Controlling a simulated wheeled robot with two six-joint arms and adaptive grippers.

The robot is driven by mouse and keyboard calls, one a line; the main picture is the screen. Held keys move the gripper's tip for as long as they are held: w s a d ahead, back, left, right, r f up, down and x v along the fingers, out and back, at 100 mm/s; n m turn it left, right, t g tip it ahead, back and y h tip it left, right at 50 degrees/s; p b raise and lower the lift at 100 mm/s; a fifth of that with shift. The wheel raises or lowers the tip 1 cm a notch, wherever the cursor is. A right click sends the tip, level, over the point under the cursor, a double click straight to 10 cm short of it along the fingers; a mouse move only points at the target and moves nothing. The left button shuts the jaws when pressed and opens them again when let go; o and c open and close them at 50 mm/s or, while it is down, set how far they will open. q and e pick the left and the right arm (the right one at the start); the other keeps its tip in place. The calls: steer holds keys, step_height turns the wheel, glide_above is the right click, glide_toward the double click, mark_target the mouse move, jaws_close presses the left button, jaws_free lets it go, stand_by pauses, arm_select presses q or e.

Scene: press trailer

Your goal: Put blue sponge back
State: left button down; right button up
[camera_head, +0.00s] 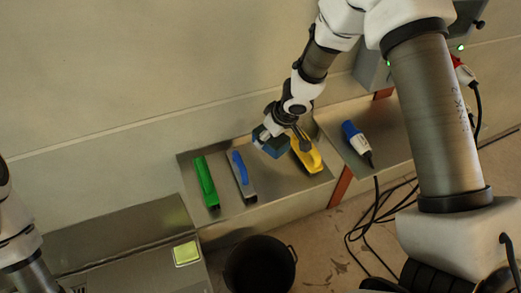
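The blue sponge (270,145) is a dark blue block at the tip of my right gripper (282,137), over the metal shelf (222,165). It is tilted in line with the gripper, whose fingers lie along its sides and appear shut on it. The gripper partly hides it, and I cannot tell whether its underside touches the shelf. My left arm shows only at the left edge; its gripper is out of view.
A yellow tool (306,157) lies close right of the sponge. A blue-grey tool (243,176) and a green tool (206,182) lie left. A blue-white plug (354,137) is on the right shelf. A yellow-green pad (186,253) lies on the cabinet (150,235). A black bucket (260,267) stands below.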

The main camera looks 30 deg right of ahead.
mark_target(268, 163)
steer(key=shift+b+x, duration=0.65)
steer(key=shift+x, duration=0.1)
steer(key=s+f+b, duration=0.2)
steer(key=b, duration=0.1)
steer(key=f+b, duration=0.2)
steer(key=shift+s+d, duration=0.3)
steer(key=shift+s, duration=0.1)
steer(key=b+x, duration=0.3)
steer(key=x, duration=0.1)
steer(key=shift+s+d+f, duration=0.1)
steer(key=shift+f, duration=0.2)
steer(key=shift+s+r, duration=0.3)
steer(key=shift+r, duration=0.05)
steer(key=shift+c, duration=0.5)
steer(key=shift+d+f, duration=0.1)
steer(key=shift+f, duration=0.05)
steer(key=o, duration=1.2)
steer(key=shift+w+f, duration=0.1)
steer(key=shift+w, duration=0.1)
steer(key=shift+s, duration=0.1)
